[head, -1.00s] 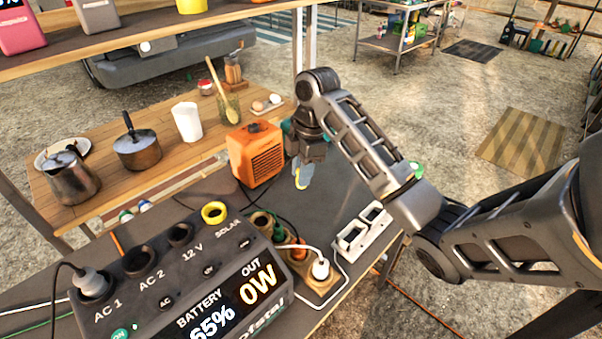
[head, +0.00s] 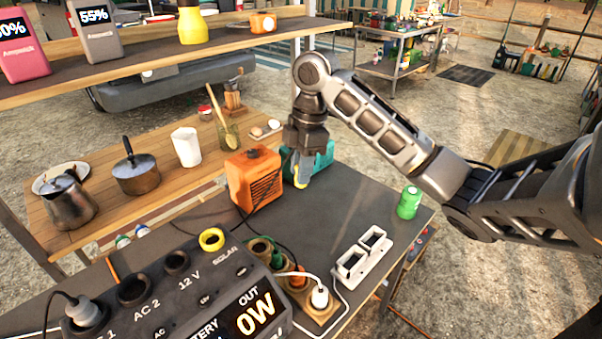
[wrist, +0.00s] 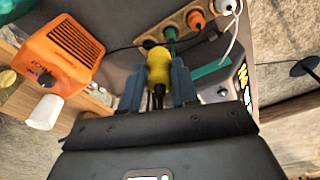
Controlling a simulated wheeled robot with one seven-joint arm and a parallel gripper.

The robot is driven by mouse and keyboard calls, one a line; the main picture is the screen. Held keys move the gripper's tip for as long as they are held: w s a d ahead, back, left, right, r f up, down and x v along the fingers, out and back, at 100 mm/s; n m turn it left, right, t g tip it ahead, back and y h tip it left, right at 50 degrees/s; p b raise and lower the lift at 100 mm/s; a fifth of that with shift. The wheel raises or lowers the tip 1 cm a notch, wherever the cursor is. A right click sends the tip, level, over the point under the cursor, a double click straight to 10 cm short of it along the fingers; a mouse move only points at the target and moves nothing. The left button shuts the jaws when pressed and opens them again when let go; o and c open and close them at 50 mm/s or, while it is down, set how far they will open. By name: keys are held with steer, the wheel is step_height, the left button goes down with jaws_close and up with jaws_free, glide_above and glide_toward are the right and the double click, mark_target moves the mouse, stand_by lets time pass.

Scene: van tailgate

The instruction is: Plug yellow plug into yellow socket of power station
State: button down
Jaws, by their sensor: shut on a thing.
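My gripper (head: 303,172) hangs above the grey table, just right of the orange heater. Its fingers are shut on the yellow plug (wrist: 158,68), which shows between them in the wrist view with its dark cord running back toward the gripper. In the head view only a bit of yellow shows at the fingertips. The dark power station (head: 205,290) stands at the front left of the table. Its yellow socket (head: 212,239), a yellow ring by the SOLAR label, is on the top right of the panel and looks empty. The plug is apart from it.
A wooden power strip (head: 285,281) with green, orange and white plugs lies beside the station. A shelf (head: 190,45) hangs over the left.

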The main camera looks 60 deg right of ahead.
steer(key=w+a, duration=0.5)
steer(key=a, duration=0.4)
steer(key=w+a, duration=0.5)
steer(key=a, duration=0.4)
steer(key=shift+w+a, duration=0.35)
steer(key=shift+w, duration=0.05)
steer(key=shift+f, duration=0.1)
steer(key=shift+f+b, duration=0.8)
steer(key=shift+f, duration=0.3)
steer(key=shift+f+b, duration=0.8)
steer(key=shift+f, duration=0.8)
steer(key=c, duration=0.8)
jaws_free()
